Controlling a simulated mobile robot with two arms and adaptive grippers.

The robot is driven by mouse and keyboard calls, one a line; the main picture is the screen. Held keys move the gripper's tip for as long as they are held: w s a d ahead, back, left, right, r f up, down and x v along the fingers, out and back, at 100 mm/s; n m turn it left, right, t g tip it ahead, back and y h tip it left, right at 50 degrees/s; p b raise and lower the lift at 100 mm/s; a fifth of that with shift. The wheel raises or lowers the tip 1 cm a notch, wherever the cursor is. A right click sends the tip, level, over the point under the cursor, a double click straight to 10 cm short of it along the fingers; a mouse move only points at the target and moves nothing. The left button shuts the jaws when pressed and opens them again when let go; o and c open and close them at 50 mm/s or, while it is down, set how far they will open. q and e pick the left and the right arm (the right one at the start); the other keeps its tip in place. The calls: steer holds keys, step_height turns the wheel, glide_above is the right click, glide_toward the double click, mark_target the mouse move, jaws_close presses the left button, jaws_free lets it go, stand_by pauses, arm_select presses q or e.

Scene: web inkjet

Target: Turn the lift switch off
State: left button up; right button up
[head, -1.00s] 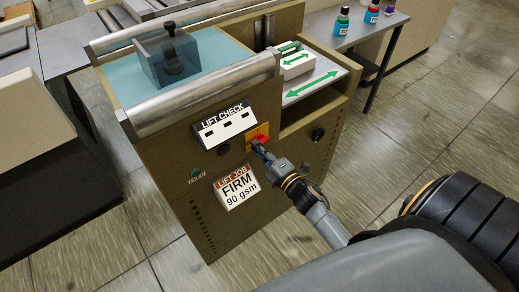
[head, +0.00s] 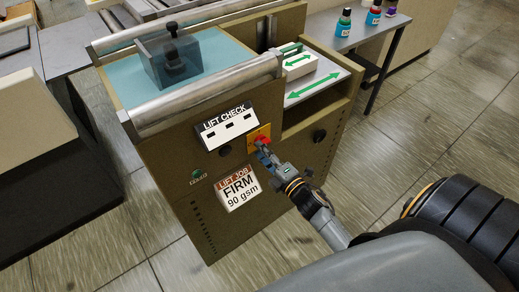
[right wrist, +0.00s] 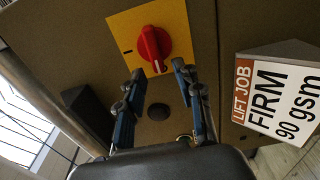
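The lift switch is a red rotary knob (right wrist: 151,42) on a yellow square plate (right wrist: 125,26), with a white mark on its face. In the head view the red knob (head: 261,139) sits on the front of the brown machine. Whether the fingertips touch the knob cannot be told. In the head view this gripper (head: 263,153) is close in front of the knob. My left gripper is not in view.
A "LIFT CHECK" panel (head: 226,127) is left of the switch, and a "LIFT JOB FIRM 90 gsm" sign (head: 238,189) is below it. A dark round knob (head: 319,136) is to the right. A side table (head: 325,22) with bottles stands behind.

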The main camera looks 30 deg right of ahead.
steer(key=s, duration=1)
steer(key=shift+s+d, duration=0.25)
steer(key=shift+d, duration=0.2)
steer(key=s+a+f+m+g+h, duration=0.1)
steer(key=s+f+m+g, duration=0.25)
steer(key=f, duration=0.65)
steer(key=s+a+f+m+g, duration=0.2)
steer(key=s+f+m, duration=0.15)
steer(key=f, duration=0.65)
steer(key=s+a+f+m+g+h, duration=0.1)
steer(key=s+f+m+g, duration=0.25)
steer(key=f, duration=0.65)
steer(key=s+a+f+m+g, duration=0.1)
steer(key=s+f+m+g, duration=0.2)
steer(key=s+f, duration=0.3)
steer(key=s+a+f+m+g, duration=0.2)
steer(key=s+f+g, duration=0.3)
steer(key=s, duration=1)
step_height(320, 180, down, 2)
steer(key=shift+s+a+f+m, duration=0.25)
steer(key=shift+s+m, duration=0.15)
steer(key=shift+m, duration=0.25)
steer(key=shift+o, duration=0.2)
